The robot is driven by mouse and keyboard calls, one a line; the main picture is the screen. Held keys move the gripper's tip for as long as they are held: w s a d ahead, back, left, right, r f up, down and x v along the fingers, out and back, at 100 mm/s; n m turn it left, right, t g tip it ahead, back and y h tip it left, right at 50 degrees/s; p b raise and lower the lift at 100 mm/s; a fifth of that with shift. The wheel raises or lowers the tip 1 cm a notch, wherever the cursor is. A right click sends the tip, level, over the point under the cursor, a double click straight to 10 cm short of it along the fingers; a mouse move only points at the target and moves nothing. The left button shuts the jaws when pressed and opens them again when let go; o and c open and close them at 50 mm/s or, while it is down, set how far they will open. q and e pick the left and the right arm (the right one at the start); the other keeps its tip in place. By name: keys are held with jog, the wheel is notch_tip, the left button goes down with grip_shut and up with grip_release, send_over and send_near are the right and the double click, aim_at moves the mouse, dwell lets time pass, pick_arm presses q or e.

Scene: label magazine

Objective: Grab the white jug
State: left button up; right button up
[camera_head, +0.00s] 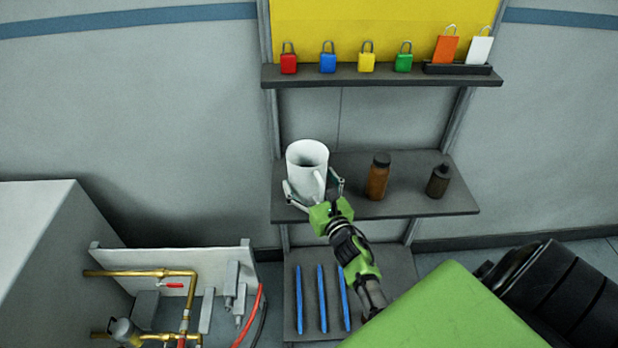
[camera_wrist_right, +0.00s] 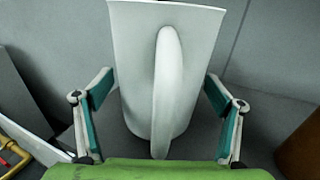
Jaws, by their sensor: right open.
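The white jug (camera_head: 306,158) stands upright at the left end of the middle shelf, its handle toward my right arm. My right gripper (camera_head: 315,190) is at the jug, with one finger on each side of its body. In the right wrist view the jug (camera_wrist_right: 137,75) fills the middle, its handle facing the camera. The open fingers of the gripper (camera_wrist_right: 158,97) stand to the left and right of the jug, with the handle between them. My left gripper is not in view.
A brown bottle (camera_head: 377,177) and a small dark bottle (camera_head: 438,181) stand to the right on the same shelf (camera_head: 410,204). Coloured padlocks (camera_head: 328,62) and tags sit on the shelf above. Blue rods (camera_head: 321,298) lie below. A panel with brass pipes (camera_head: 150,274) is at lower left.

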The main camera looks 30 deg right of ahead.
jog(key=shift+w+d, duration=0.1)
jog(key=shift+w, duration=0.1)
jog(key=c, duration=1.6)
jog(key=shift+r, duration=0.15)
jog(key=shift+c, duration=1.1)
